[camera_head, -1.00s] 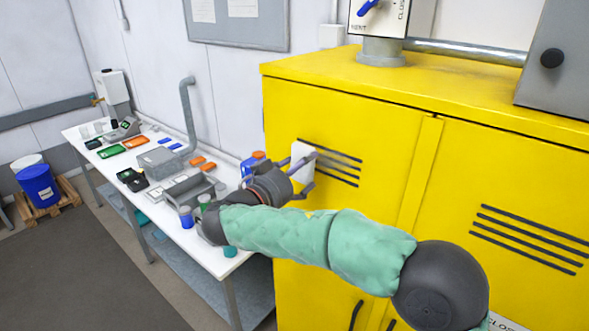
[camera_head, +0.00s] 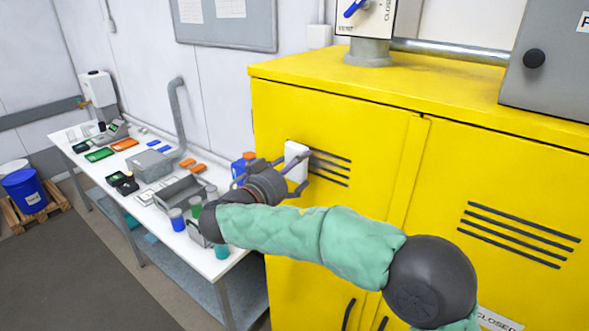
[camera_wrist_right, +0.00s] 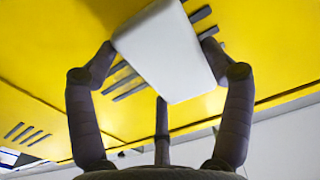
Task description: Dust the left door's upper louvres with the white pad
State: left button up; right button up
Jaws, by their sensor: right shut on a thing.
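The yellow cabinet (camera_head: 370,118) fills the right half of the head view. The left door's upper louvres (camera_head: 330,167) are dark slots near its upper left. My right gripper (camera_head: 292,170) is shut on the white pad (camera_head: 297,158), which is at the left end of these louvres and covers part of them. In the right wrist view the pad (camera_wrist_right: 165,52) is between two fingers, tilted, with louvre ends showing on both sides of it. I cannot tell whether the pad touches the door. My left gripper is not in view.
The right door has its own louvres (camera_head: 520,235). A grey box (camera_head: 548,65) and a valve with a blue handle (camera_head: 354,8) are on top.

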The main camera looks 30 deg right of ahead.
jog(key=shift+b+x, duration=0.75)
jog(key=shift+x, duration=0.25)
